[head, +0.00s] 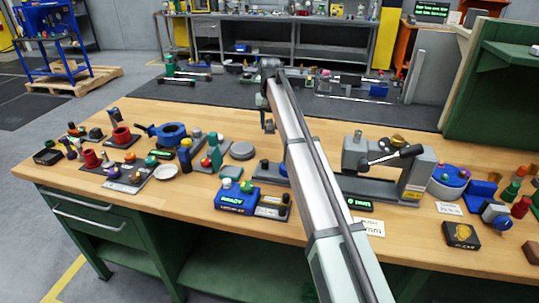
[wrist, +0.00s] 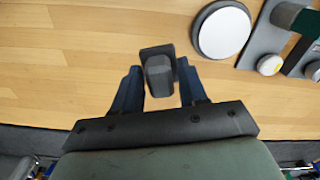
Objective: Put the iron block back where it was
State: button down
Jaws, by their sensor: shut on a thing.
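My gripper (wrist: 158,82) is shut on a dark grey block, the iron block (wrist: 158,66), which sits between its two blue fingers in the wrist view. Wooden tabletop shows below and around the block. In the head view my gripper (head: 267,112) hangs over the back middle of the bench, at the far end of my arm. The block (head: 269,127) is small there, at the lower end of the gripper. It appears held above the wood, but the exact gap cannot be told.
A round grey disc (head: 242,150) lies near the gripper; it also shows in the wrist view (wrist: 222,32). A blue READY box (head: 236,199) stands nearer the front. A press-like device with a lever (head: 393,155) stands right of my arm. Bare wood (head: 190,205) lies at front left.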

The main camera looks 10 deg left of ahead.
jog(key=m, duration=0.3)
jog(key=shift+f, duration=5)
jog(key=shift+f, duration=0.15)
jog(key=c, duration=0.6)
grip_release()
notch_tip(320, 180, up, 12)
jog(key=shift+r, duration=0.15)
